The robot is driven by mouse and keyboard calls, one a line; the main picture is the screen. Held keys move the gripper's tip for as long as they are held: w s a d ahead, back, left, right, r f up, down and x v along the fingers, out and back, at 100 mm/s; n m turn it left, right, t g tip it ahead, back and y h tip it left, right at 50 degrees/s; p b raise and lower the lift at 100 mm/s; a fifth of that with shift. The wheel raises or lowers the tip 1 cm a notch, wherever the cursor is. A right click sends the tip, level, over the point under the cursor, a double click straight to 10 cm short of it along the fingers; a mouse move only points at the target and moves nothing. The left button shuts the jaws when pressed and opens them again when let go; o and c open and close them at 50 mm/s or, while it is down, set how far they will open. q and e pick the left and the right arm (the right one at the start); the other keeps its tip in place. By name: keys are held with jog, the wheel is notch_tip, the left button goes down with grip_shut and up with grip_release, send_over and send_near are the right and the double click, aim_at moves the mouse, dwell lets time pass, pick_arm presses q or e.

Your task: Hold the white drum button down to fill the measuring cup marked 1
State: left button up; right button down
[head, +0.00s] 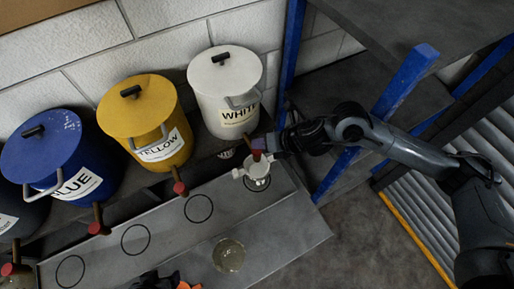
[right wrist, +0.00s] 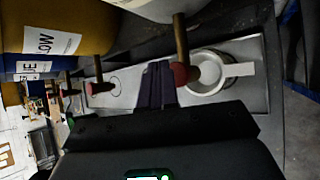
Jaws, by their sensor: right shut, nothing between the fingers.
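The white drum (head: 225,88) stands at the back, rightmost in the row. Its button is a red knob (head: 257,144) on a brown stem above the counter; it also shows in the right wrist view (right wrist: 181,75). A white measuring cup (head: 252,174) with a handle stands below it on a ring mark, and appears in the right wrist view (right wrist: 208,73). I cannot read its mark or see its fill level. My right gripper (head: 272,142) is shut and empty, its fingertips beside the red knob; contact is unclear. A dark shape at the bottom edge may be my left gripper (head: 160,281).
The yellow drum (head: 137,105) and blue drum (head: 42,150) stand to the left, each with a red knob. Bare ring marks lie on the grey counter (head: 165,215). A round pale container (head: 229,255) stands nearer. A blue-posted shelf (head: 405,80) borders the right arm.

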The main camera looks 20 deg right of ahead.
aim_at(260, 151)
jog(key=shift+r, duration=0.1)
jog(key=shift+r+p, duration=0.75)
jog(key=shift+r, duration=0.1)
notch_tip(260, 151, up, 3)
jog(key=shift+r+p, duration=0.1)
jog(key=shift+p, duration=1.15)
